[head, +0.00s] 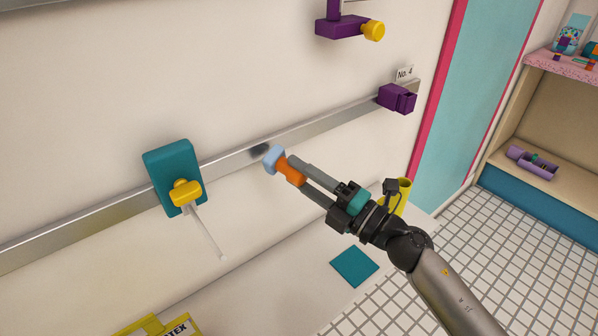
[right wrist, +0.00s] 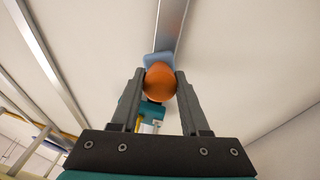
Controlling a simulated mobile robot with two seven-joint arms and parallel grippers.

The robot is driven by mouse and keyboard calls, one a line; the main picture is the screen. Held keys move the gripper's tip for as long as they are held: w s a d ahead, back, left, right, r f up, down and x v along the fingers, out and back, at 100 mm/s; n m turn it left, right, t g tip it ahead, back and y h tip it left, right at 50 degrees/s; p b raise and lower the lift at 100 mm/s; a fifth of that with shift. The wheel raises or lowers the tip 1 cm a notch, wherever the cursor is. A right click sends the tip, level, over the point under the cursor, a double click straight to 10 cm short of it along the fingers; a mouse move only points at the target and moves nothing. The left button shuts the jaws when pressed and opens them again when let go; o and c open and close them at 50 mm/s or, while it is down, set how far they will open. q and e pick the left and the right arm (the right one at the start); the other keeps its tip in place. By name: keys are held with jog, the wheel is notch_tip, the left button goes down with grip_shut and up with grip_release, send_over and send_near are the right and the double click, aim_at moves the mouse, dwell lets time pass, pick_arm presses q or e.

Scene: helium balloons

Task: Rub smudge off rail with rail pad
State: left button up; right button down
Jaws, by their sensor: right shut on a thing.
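The metal rail (head: 318,128) runs along the white wall, rising to the right. A dark smudge (head: 259,150) shows on it right of the teal wall plate. My right gripper (head: 292,172) is shut on the orange handle of the rail pad (head: 274,158), whose light blue head points at the wall. The pad head is at the rail just right of the smudge; I cannot tell whether it touches. In the right wrist view the orange handle (right wrist: 160,82) sits between both fingers, with the blue head against the background of the rail (right wrist: 170,30). My left gripper is out of view.
A teal plate (head: 172,160) with a yellow knob and a pale rod is mounted over the rail at left. A purple block (head: 397,98) sits at the rail's right end, under a "No. 4" tag. A purple bracket with a yellow knob (head: 373,31) is above. A teal square (head: 354,266) lies below.

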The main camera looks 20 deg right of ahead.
jog(key=s+d, duration=0.2)
jog(key=s, duration=0.4)
jog(key=shift+s+d, duration=0.2)
jog(key=shift+s, duration=0.1)
jog(key=shift+w, duration=0.1)
jog(key=w, duration=0.2)
jog(key=w+a, duration=0.1)
jog(key=w, duration=0.1)
jog(key=w+a, duration=0.1)
jog(key=w, duration=0.1)
jog(key=shift+a, duration=0.1)
jog(key=shift+w+a, duration=0.3)
jog(key=shift+w, duration=0.45)
jog(key=shift+a, duration=0.15)
